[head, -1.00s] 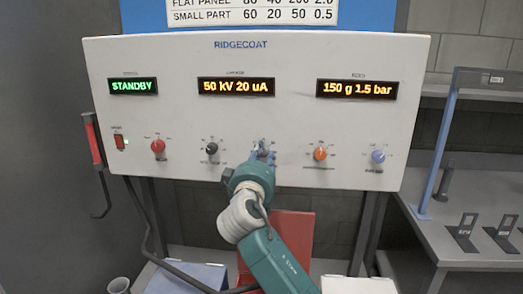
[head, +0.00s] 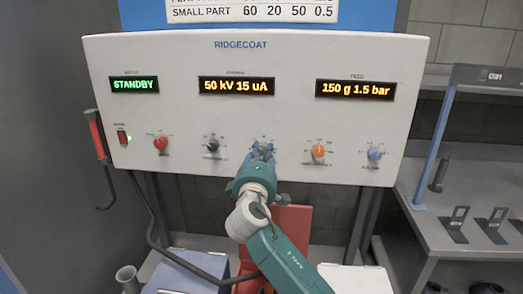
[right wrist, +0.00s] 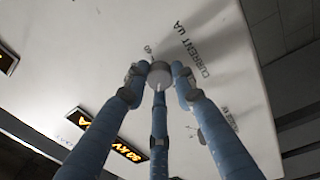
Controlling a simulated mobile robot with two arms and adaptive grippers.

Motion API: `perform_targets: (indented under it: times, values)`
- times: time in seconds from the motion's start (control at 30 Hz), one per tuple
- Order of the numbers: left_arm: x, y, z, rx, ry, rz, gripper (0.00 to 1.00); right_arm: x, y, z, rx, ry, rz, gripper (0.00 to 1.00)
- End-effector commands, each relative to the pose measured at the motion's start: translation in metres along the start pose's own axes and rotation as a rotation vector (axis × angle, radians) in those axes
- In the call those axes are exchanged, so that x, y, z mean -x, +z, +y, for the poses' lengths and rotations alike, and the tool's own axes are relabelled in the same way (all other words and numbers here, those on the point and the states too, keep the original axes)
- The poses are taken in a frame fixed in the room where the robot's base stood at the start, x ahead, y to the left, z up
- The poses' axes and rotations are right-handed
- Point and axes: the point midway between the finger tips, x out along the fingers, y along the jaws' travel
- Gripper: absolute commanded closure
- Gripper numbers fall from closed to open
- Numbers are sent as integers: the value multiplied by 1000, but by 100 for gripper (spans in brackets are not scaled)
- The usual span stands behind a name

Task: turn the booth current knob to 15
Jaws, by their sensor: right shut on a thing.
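The white control panel (head: 300,75) carries a row of knobs. The current knob (right wrist: 159,77) is a pale round knob beside the "CURRENT uA" lettering in the right wrist view. My right gripper (head: 262,152) is shut on this knob, with its blue fingers around it. In the head view the gripper hides most of the knob. The middle display (head: 236,86) reads 50 kV 15 uA. My left gripper is not in view.
A red knob (head: 160,143) and a black knob (head: 212,145) are to the left of my gripper. An orange knob (head: 318,151) and a blue knob (head: 375,153) are to its right. The left display (head: 134,85) reads STANDBY. A grey shelf (head: 460,200) stands at the right.

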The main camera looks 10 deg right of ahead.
Motion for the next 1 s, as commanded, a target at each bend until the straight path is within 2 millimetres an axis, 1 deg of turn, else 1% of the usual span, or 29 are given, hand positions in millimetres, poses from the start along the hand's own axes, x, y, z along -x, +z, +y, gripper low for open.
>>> perform_targets:
  times: [0.03, 0.43, 0.47, 0.53, 0.57, 0.77, 0.87, 0.97, 1.0]
  values:
    - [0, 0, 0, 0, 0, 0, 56, 0, 4, -8, 9, -14, -9, 100]
    - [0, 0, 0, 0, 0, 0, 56, 0, 4, -8, 14, -14, -9, 100]
    - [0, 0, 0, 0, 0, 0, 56, 0, 4, -8, 14, -14, -9, 73]
    - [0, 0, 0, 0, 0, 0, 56, 0, 4, -8, 14, -13, -8, 59]
    - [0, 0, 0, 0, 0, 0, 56, 0, 4, -7, 13, -12, -8, 56]
    - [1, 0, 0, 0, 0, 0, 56, 0, 2, -4, 11, -6, -5, 56]
    - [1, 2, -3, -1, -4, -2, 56, 1, 1, -3, 11, -5, -3, 56]
    - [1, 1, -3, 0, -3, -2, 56, 9, 1, -3, 10, -4, -2, 56]
    - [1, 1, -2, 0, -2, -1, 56, 15, 1, -3, 10, -4, -2, 56]
